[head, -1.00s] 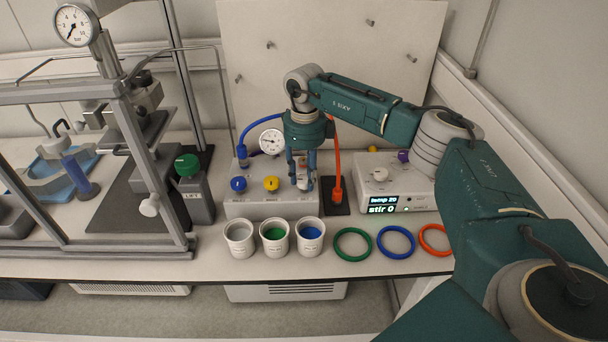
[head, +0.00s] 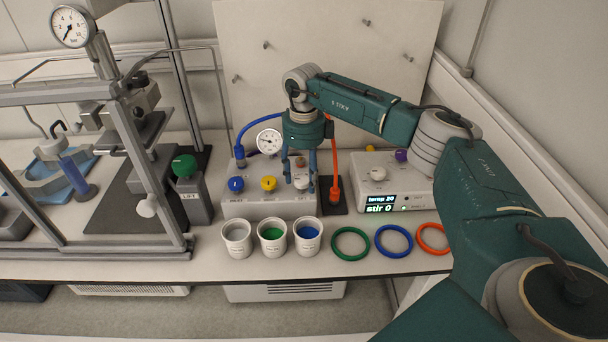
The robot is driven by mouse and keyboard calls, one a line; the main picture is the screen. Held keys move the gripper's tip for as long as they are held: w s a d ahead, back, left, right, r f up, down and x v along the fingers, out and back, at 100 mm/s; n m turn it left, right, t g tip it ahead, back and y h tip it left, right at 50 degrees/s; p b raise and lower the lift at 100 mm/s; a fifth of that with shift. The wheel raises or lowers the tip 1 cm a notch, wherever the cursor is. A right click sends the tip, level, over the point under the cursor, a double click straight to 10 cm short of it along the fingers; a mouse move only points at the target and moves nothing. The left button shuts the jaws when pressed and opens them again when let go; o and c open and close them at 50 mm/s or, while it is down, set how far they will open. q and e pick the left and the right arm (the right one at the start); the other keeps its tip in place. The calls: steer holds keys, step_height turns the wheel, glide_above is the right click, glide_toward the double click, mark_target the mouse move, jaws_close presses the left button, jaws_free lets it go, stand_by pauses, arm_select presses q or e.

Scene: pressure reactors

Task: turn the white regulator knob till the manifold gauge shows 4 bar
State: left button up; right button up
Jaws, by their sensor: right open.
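The manifold (head: 270,206) is a light grey block on the bench, with a blue knob (head: 236,184), a yellow knob (head: 269,183) and the white regulator knob (head: 301,182) along its top. The round manifold gauge (head: 269,141) stands behind them; its needle is too small to read surely. My right gripper (head: 299,178) points down over the white knob. Its blue fingers are open, one on each side of the knob, with visible gaps. Whether the fingertips reach down beside the knob or stay just above is hard to tell. My left gripper is not in view.
A blue hose (head: 256,126) and an orange hose (head: 331,160) rise beside the gripper. Three cups, the middle one with green contents (head: 272,238), stand in front of the manifold. A stirrer unit (head: 385,203) is to the right, a metal frame (head: 125,150) to the left.

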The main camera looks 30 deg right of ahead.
mark_target(305, 179)
step_height(305, 179, up, 12)
stand_by(0.5)
steer(key=shift+s+f, duration=0.1)
stand_by(0.4)
